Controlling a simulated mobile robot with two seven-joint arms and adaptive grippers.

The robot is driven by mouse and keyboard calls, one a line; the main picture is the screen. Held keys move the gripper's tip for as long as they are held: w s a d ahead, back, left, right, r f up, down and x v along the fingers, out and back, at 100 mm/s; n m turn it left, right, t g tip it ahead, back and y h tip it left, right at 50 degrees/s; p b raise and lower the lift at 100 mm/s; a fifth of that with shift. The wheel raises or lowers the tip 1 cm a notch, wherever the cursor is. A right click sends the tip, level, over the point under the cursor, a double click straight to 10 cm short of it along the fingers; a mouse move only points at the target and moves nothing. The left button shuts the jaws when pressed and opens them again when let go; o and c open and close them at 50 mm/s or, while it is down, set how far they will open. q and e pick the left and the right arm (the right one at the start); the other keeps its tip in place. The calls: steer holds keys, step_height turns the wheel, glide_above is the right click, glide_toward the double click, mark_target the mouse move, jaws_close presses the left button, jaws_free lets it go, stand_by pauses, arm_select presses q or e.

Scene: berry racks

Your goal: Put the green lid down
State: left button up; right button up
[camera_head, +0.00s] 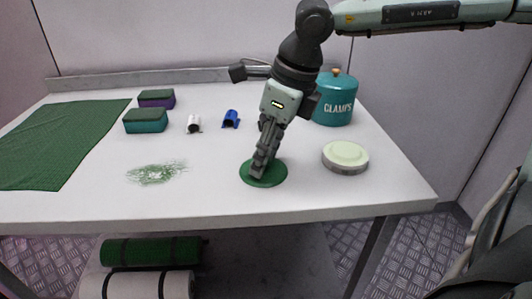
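A dark green round lid (278,178) lies flat at the table's front middle, on or just above the white top. My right gripper (258,172) points down over it, fingertips at its middle. The fingers overlap in this view and hide the lid's centre, so I cannot tell whether they grip a knob there. My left gripper is not in view.
A pale green-topped round tin (345,154) stands right of the lid. A teal "CLAMPS" canister (335,108) is behind it. Green scraps (157,173), a green mat (55,140), sponges (146,121) and small white and blue holders (231,119) lie leftward. The white table (215,200) is clear between them.

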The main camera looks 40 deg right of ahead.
mark_target(281, 174)
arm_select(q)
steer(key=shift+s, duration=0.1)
arm_select(e)
steer(key=shift+r, duration=0.1)
steer(key=shift+r+p, duration=0.25)
steer(key=shift+p, duration=0.1)
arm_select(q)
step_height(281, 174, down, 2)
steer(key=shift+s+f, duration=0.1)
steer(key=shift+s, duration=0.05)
arm_select(e)
steer(key=v, duration=1.1)
steer(key=shift+r, duration=0.25)
steer(key=shift+d, duration=0.1)
